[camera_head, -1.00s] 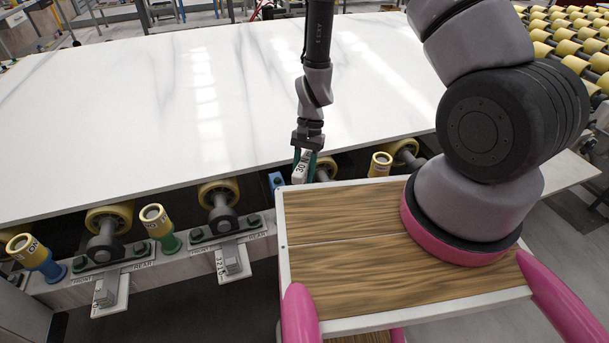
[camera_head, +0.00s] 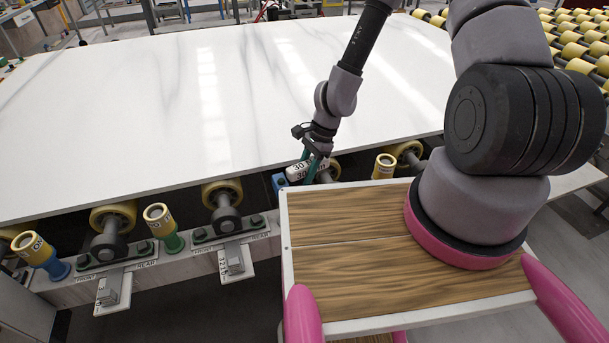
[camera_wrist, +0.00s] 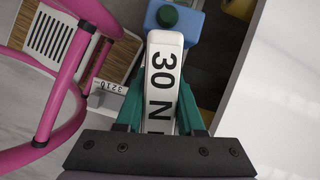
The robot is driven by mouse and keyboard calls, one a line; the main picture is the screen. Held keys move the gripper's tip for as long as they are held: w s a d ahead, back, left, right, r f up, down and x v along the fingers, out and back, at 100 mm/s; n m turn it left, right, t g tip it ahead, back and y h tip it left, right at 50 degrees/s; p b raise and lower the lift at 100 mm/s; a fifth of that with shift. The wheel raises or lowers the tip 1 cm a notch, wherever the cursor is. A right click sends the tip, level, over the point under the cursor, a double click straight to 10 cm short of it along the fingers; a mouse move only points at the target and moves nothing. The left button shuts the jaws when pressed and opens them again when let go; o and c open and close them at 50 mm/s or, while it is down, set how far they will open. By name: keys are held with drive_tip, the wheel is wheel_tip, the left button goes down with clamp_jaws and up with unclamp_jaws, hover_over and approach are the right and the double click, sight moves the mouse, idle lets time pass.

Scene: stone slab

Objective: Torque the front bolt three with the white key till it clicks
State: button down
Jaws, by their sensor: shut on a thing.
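My gripper (camera_head: 313,160) has green fingers, shut on the white key (camera_head: 297,171) at the slab's front edge. In the wrist view, the key (camera_wrist: 163,80) shows "30 N" between the fingers (camera_wrist: 160,115); its far end lies against or over a blue part with a green knob (camera_wrist: 168,16). Whether they touch is unclear. Bolts flank the roller bearings, with FRONT and REAR lettering beside them: a left front bolt (camera_head: 82,261) and a middle front bolt (camera_head: 199,235). I cannot tell which is front bolt three. The key is apart from both.
A white slab (camera_head: 190,95) lies on yellow rollers (camera_head: 222,192). Yellow-topped tools stand on the rail, one with a green base (camera_head: 162,222), one with a blue base (camera_head: 40,252). My wooden-topped base is at right. Pink rails (camera_wrist: 60,90) show at left in the wrist view.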

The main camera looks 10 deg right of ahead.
sight(304, 164)
drive_tip(key=shift+w+m+t, duration=0.1)
drive_tip(key=shift+m+t, duration=0.2)
drive_tip(key=shift+m, duration=0.5)
drive_tip(key=shift+r, duration=1.8)
drive_tip(key=shift+r, duration=2.5)
